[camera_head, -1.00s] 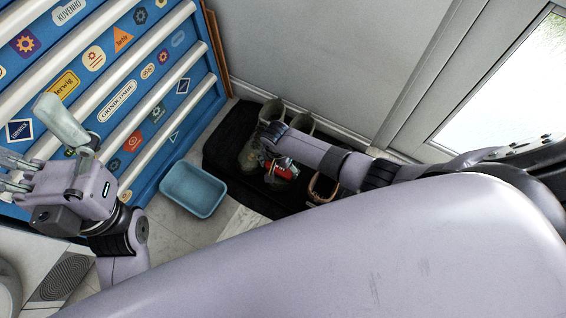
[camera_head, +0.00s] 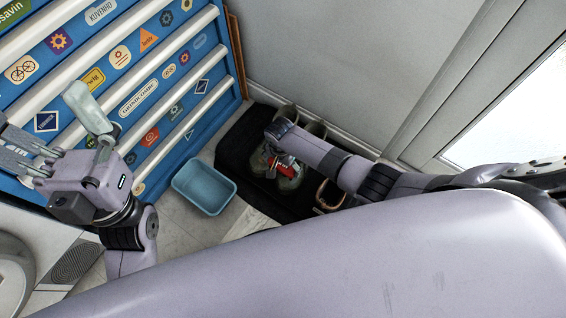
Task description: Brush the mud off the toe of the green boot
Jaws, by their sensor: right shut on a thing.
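A pair of olive-green boots stands on a black mat (camera_head: 238,145) against the wall. One boot toe (camera_head: 259,161) shows left of my right gripper and the other boot toe (camera_head: 291,183) shows below it. My right gripper (camera_head: 277,157) is over the boots, pointing down, and hides their middle. It is shut on a small red thing (camera_head: 287,168) close above the toes; I cannot tell if this touches a boot. Mud is too small to make out.
A blue basin (camera_head: 205,188) stands on the tiled floor left of the mat. A brown loop-shaped thing (camera_head: 330,194) lies at the mat's right. The wall and a door frame (camera_head: 440,110) close off the back. My right arm hides the foreground.

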